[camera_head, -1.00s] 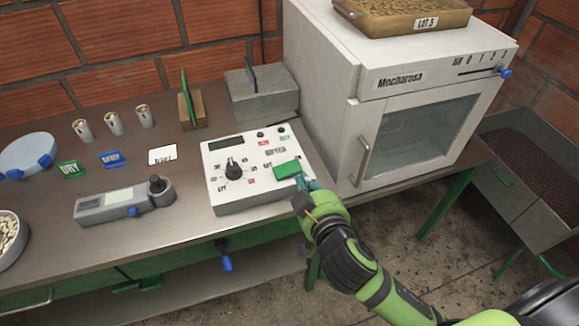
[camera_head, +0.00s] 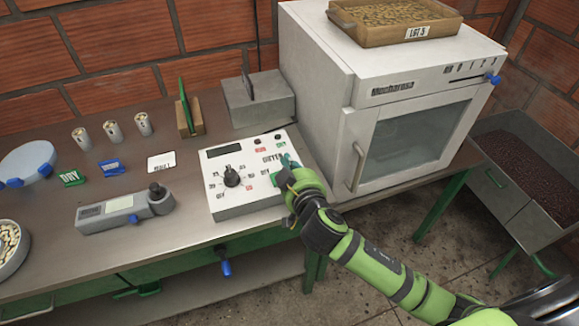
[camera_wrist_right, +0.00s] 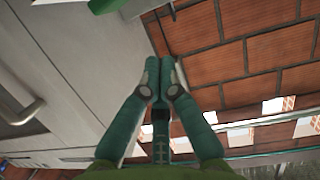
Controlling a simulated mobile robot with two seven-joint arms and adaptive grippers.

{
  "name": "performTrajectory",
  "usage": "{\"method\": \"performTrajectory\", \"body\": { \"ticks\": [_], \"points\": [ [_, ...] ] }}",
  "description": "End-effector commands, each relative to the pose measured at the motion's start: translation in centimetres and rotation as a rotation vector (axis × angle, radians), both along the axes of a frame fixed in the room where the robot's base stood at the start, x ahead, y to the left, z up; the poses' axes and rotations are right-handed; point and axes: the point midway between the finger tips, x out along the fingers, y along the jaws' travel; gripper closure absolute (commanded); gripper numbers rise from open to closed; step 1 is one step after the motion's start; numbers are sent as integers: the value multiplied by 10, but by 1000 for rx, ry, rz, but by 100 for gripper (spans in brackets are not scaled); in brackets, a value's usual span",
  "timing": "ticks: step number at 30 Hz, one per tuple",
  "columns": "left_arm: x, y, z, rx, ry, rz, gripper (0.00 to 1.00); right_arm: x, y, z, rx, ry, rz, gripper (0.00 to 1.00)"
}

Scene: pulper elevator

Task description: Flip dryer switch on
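The dryer control panel (camera_head: 222,197) is a white box with a black dial (camera_head: 232,176), a dark display and small red and green marks, at the front of the bench. My right gripper (camera_head: 287,161) is over the panel's right side, its teal fingertips at or just above the face. The gripper and hand mostly hide the green switch there; whether they touch it I cannot tell. In the right wrist view the two fingers (camera_wrist_right: 166,78) are together with nothing seen between them. My left gripper is out of view.
The white dryer oven (camera_head: 415,125) stands right of the panel, with a wooden tray (camera_head: 452,27) on top. A grey meter (camera_head: 125,211) lies to the left. Several small cups and coloured cards stand behind it. A bin of dark beans (camera_head: 509,201) is at the far right.

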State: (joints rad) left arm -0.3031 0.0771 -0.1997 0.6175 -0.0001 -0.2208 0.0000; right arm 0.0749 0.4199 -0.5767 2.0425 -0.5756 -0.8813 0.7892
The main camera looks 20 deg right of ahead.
Motion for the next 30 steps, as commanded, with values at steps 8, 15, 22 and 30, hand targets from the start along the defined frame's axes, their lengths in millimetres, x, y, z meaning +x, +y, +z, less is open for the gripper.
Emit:
{"method": "performTrajectory", "body": {
  "ticks": [8, 15, 22, 30],
  "points": [
    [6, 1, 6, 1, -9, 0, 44, 14, -5, -32, -2, 3, 0, 100],
    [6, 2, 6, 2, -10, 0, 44, 13, -7, -44, 0, 2, 1, 100],
    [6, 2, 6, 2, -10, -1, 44, 13, -7, -44, 0, 1, 2, 100],
    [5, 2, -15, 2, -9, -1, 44, 13, -12, -59, 150, 9, -1, 100]
  ]
}}
